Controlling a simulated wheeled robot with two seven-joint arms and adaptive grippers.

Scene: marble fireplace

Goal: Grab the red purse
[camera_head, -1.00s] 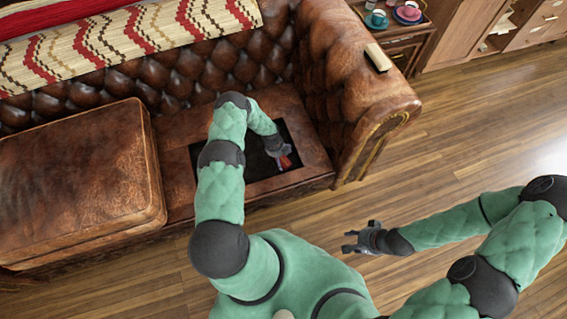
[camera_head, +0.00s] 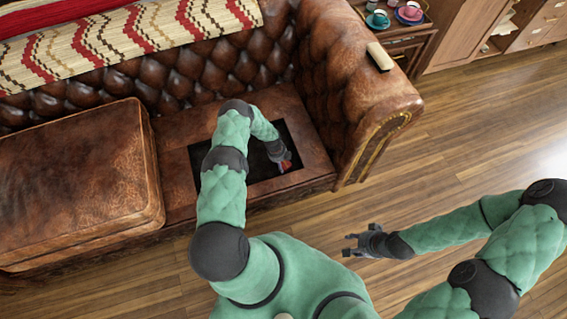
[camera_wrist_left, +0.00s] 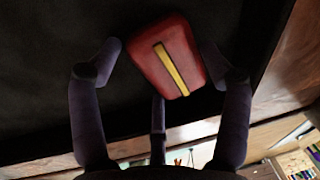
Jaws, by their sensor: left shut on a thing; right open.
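The red purse (camera_head: 286,165) is a small red block-like bag with a yellow stripe, clearest in the left wrist view (camera_wrist_left: 178,72). It is over the dark recess (camera_head: 232,172) in the sofa seat, near the recess's right edge. My left gripper (camera_head: 281,159) reaches down into that area and is shut on the purse. In the left wrist view, its fingers (camera_wrist_left: 160,52) stand on either side of the purse, with a third finger behind. In the head view the gripper hides part of the purse. My right gripper (camera_head: 350,245) is open and empty above the wooden floor.
The brown leather sofa's cushion (camera_head: 75,185) is at left and its tufted armrest (camera_head: 360,95) is at right, close to the recess. A patterned blanket (camera_head: 130,40) covers the backrest. A side table with cups (camera_head: 377,20) stands behind. The floor (camera_head: 470,130) at right is clear.

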